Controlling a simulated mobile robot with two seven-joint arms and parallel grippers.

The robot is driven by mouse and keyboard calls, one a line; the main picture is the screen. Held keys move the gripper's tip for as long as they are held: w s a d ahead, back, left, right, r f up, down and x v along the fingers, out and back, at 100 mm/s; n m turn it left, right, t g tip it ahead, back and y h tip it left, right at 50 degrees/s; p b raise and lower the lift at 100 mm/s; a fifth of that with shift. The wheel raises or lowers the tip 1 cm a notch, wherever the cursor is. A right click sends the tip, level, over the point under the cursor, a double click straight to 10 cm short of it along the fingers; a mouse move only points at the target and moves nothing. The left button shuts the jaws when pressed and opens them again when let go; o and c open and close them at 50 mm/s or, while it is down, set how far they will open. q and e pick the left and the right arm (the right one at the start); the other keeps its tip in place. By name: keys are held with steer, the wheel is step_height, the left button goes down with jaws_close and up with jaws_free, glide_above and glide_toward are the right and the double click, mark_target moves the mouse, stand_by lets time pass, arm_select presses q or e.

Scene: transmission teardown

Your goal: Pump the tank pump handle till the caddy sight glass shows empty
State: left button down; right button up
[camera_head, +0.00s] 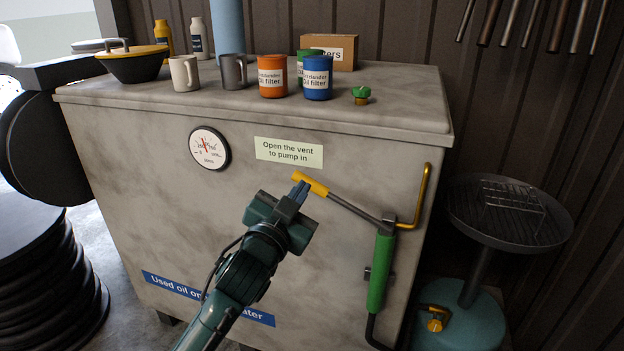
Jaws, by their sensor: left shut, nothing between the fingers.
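The used-oil tank (190,245) is a large grey box with a pressure gauge (209,148) on its front. The pump handle (311,184) has a yellow grip on a grey rod that runs down right to the green pump body (380,275) on the tank's front. The caddy (470,318), teal with a round dark pan (508,215) on a post, stands at the right. I cannot make out its sight glass. My right gripper is out of view.
A label (289,152) reads "Open the vent to pump in". A yellow pipe (424,195) rises beside the pump. Black tyres stack at left.

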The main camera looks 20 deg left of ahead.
mark_target(311, 180)
arm_select(q)
steer(key=w, duration=0.3)
steer(key=w+r, duration=0.1)
steer(key=w, duration=0.3)
steer(key=w+d+p, duration=0.1)
steer(key=w, duration=0.2)
steer(key=shift+w+r, duration=0.15)
steer(key=shift+w, duration=0.05)
steer(key=shift+s+a+f, duration=0.2)
steer(key=shift+a+f, duration=0.1)
steer(key=shift+f, duration=0.3)
steer(key=shift+s+a+f, duration=0.15)
steer(key=shift+a+f, duration=0.1)
steer(key=shift+f, duration=0.4)
steer(key=shift+s+a+f, duration=0.2)
steer(key=shift+a+f, duration=0.1)
steer(key=shift+f, duration=0.3)
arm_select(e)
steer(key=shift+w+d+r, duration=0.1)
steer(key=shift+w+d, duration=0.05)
